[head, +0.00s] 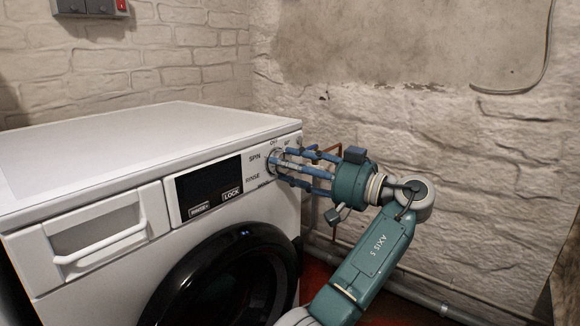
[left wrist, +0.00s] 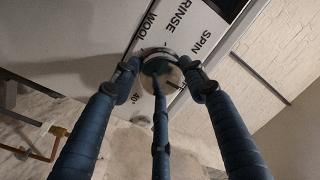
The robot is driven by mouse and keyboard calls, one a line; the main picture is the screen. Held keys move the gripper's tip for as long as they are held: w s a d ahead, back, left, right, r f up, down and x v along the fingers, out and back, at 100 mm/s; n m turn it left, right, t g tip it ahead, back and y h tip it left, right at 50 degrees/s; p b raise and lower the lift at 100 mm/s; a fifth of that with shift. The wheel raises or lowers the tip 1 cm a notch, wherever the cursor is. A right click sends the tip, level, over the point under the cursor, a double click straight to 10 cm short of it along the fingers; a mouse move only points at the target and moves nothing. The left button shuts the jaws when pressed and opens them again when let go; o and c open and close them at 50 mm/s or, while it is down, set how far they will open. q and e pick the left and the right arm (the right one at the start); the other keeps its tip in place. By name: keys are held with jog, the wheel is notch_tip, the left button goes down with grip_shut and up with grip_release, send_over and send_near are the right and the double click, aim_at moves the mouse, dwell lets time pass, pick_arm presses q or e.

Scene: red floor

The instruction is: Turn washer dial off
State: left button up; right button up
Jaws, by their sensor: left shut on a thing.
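The white washer (head: 120,150) fills the left and middle of the head view. Its dial (head: 273,161) is at the right end of the front panel, ringed by labels such as SPIN, RINSE and OFF. My left gripper (head: 279,163) reaches in from the right and is shut on the dial, its blue fingers around it. In the left wrist view, the fingers of my left gripper (left wrist: 165,72) surround the round dial (left wrist: 157,54), beside the words SPIN, RINSE and WOOL. The fingers partly hide the dial, and I cannot read its exact setting. My right gripper is not in view.
A black display (head: 209,187) and a drawer with a white handle (head: 100,245) are left of the dial. The round black door (head: 228,280) is below. A rough white wall (head: 440,150) and low pipes (head: 440,306) stand to the right.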

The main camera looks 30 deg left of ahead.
pick_arm(q)
jog(key=o, duration=1.2)
jog(key=shift+d, duration=0.1)
jog(key=d, duration=1.1)
jog(key=shift+w+d+f, duration=0.1)
jog(key=shift+d+f, duration=0.15)
jog(key=shift+d, duration=0.15)
